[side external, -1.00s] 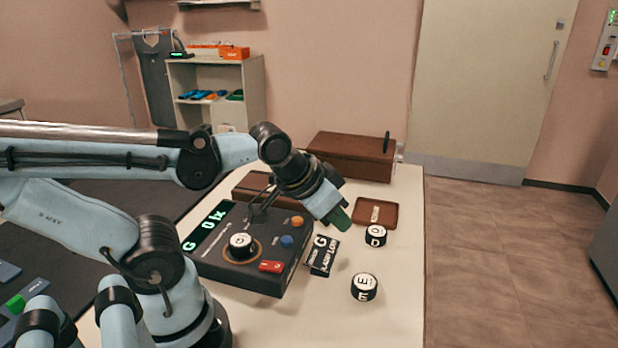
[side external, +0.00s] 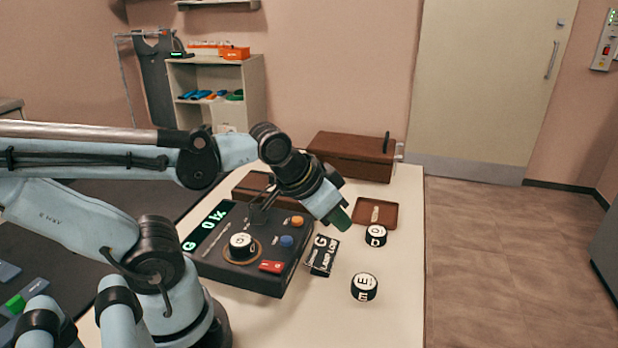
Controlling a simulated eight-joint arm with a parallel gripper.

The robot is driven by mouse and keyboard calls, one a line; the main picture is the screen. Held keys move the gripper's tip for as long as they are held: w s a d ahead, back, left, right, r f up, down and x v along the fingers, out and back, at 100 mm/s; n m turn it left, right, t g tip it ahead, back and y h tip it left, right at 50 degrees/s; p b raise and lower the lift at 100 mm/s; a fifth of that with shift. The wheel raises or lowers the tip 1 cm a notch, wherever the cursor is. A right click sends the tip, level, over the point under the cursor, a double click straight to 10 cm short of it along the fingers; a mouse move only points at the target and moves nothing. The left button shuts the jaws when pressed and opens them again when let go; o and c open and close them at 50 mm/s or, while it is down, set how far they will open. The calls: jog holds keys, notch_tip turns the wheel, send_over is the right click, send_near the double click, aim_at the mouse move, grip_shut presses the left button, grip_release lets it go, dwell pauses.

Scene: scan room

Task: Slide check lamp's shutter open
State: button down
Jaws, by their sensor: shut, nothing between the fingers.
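A dark console (side external: 262,275) with a green lit display (side external: 207,225) stands on the pale table. A black-and-white lettered puck (side external: 241,244) sits in its ring. Small black labelled pieces, one marked G (side external: 320,241), are beside the console's right edge; the lettering seems to include "LAMP". I cannot tell which part is the check lamp or its shutter. Contact cannot be made out.
Two more lettered pucks stand on the table right of the console, one farther back (side external: 376,237) and one nearer (side external: 364,287). A brown case (side external: 350,155) with a dark upright handle is at the back. The table's front right is clear.

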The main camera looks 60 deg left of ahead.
jog(key=c, duration=1.8)
grip_release()
jog(key=shift+c, duration=0.2)
jog(key=shift+o, duration=1.1)
jog(key=o, duration=0.6)
jog(key=w+a+r, duration=0.1)
jog(key=a, duration=0.1)
jog(key=w+a+r+n+g, duration=0.1)
jog(key=a, duration=0.2)
jog(key=w+a+r+n+g+y, duration=0.1)
jog(key=a, duration=0.1)
jog(key=shift+w+a+r, duration=0.15)
jog(key=shift+w+r, duration=0.1)
jog(key=shift+r, duration=0.1)
jog(key=s+a+n+g+h, duration=0.15)
jog(key=a+n+g, duration=0.45)
jog(key=a, duration=2.1)
jog(key=shift+n+t+y, duration=0.25)
jog(key=shift+n+t, duration=0.15)
jog(key=shift+n, duration=0.1)
notch_tip(320, 180, down, 11)
jog(key=shift+s+f, duration=0.1)
jog(key=shift+f, duration=0.05)
grip_shut()
